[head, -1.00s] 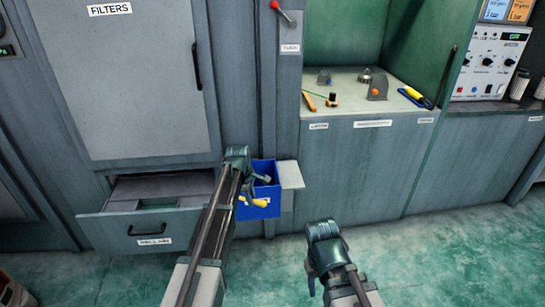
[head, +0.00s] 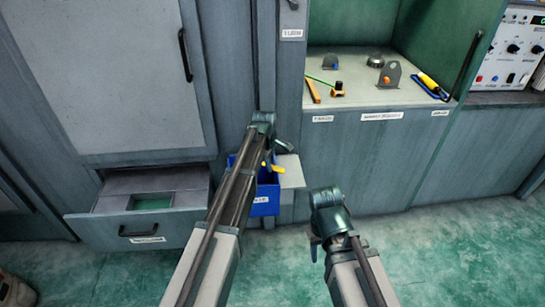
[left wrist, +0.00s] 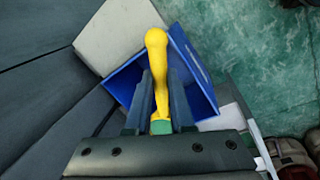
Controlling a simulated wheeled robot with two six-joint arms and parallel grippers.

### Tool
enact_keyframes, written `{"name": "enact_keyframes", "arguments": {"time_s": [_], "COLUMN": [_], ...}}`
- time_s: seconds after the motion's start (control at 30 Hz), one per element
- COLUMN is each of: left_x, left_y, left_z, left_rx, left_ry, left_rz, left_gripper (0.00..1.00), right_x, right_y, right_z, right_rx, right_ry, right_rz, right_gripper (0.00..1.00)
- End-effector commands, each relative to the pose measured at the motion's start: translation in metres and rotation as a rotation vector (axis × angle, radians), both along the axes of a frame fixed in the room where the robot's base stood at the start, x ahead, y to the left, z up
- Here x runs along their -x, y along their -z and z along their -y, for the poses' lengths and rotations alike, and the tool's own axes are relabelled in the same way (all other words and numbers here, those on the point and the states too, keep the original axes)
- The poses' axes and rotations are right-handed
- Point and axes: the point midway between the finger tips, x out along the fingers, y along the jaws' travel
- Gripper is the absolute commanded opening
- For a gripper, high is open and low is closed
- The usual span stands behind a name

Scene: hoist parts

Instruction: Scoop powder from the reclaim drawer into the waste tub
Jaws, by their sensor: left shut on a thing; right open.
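The reclaim drawer (head: 103,228) is pulled open below the filters cabinet at the left, with a green patch (head: 152,203) inside it; I cannot tell whether that is powder. A labelled blue tub (head: 264,208) hangs right of the drawer. My left gripper (head: 272,152) is shut on a yellow-handled tool (head: 276,171), likely the scoop, over the tub. The yellow handle (left wrist: 157,60) shows between the fingers in the left wrist view, with the tub (left wrist: 128,82) behind it. The tool's working end is hidden. My right gripper (head: 316,248) is open and empty above the floor.
A pale ledge (head: 291,172) sits right of the tub. Further right, a bench recess (head: 350,92) holds small parts, an orange tool and a yellow-and-blue tool (head: 432,85). An instrument panel (head: 510,50) is at the far right. The green floor in front is clear.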

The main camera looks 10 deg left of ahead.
Motion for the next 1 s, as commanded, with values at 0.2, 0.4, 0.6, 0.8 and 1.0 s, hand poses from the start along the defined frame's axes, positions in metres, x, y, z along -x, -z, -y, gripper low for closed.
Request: {"name": "enact_keyframes", "arguments": {"time_s": [0.2, 0.4, 0.6, 0.8, 1.0], "left_x": [0.001, 0.008, 0.008, 0.009, 0.010], "left_y": [0.001, 0.006, 0.011, 0.014, 0.016], "left_z": [0.000, -0.001, -0.001, -0.002, -0.002], "left_rx": [0.000, 0.025, 0.060, 0.088, 0.113], "left_ry": [0.000, -0.001, -0.001, 0.000, 0.000], "left_rz": [0.009, 0.110, 0.247, 0.360, 0.458], "left_gripper": [0.00, 0.00, 0.00, 0.00, 0.00], "right_x": [0.000, 0.000, 0.000, 0.000, 0.000], "right_y": [0.001, 0.013, 0.029, 0.044, 0.059], "right_z": [0.000, 0.000, 0.000, 0.000, 0.000], "right_rx": [0.000, 0.000, 0.000, 0.000, 0.000], "right_ry": [0.000, 0.000, 0.000, 0.000, 0.000], "right_rz": [0.000, 0.000, 0.000, 0.000, 0.000], "right_gripper": [0.50, 0.50, 0.50, 0.50, 0.50]}}
